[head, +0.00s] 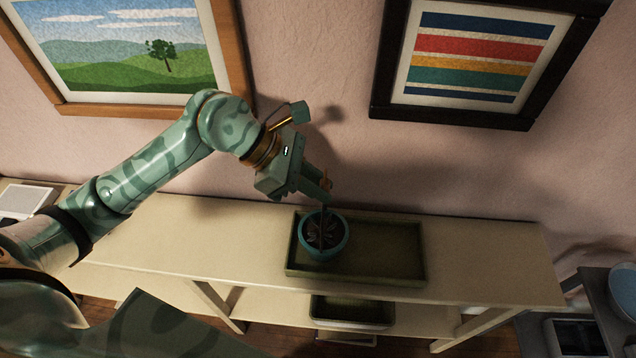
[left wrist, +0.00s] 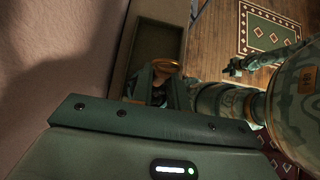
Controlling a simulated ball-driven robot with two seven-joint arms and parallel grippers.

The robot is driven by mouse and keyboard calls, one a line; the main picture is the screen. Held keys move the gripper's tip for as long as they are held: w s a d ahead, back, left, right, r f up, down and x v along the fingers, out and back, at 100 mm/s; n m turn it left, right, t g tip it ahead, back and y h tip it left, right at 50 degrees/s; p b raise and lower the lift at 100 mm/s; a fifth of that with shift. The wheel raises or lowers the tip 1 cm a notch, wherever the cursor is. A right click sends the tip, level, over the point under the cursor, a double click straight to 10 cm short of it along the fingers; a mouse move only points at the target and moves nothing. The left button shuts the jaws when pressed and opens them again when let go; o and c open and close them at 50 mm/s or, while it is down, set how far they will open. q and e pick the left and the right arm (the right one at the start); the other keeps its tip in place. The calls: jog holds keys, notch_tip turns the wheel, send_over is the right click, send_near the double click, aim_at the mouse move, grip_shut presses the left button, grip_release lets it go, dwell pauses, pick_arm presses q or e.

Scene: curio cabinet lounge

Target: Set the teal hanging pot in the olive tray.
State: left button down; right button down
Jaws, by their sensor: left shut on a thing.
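The teal hanging pot (head: 341,238), with a dark plant inside, hangs upright below my left gripper (head: 325,200). The gripper is shut on a thin dark upright part that rises from the pot. The olive tray (head: 408,268) lies on the cream shelf. The pot is over the tray's left part; I cannot tell whether it touches the tray floor. In the left wrist view the tray (left wrist: 160,38) shows past the fingers, and the pot is mostly hidden. My right gripper (left wrist: 234,68) seems to show there, small and dark, its jaws unclear.
The cream shelf (head: 480,250) is clear to the right of the tray and mostly clear to its left. Another olive container (head: 345,312) stands on the lower level. A white-framed item (head: 25,200) lies at the far left. A dark stand with a blue dish (head: 624,278) is at right.

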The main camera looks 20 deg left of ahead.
pick_arm(q)
jog(key=c, duration=1.4)
grip_release()
jog(key=shift+o, duration=0.2)
jog(key=shift+r, duration=0.1)
jog(key=v, duration=1.2)
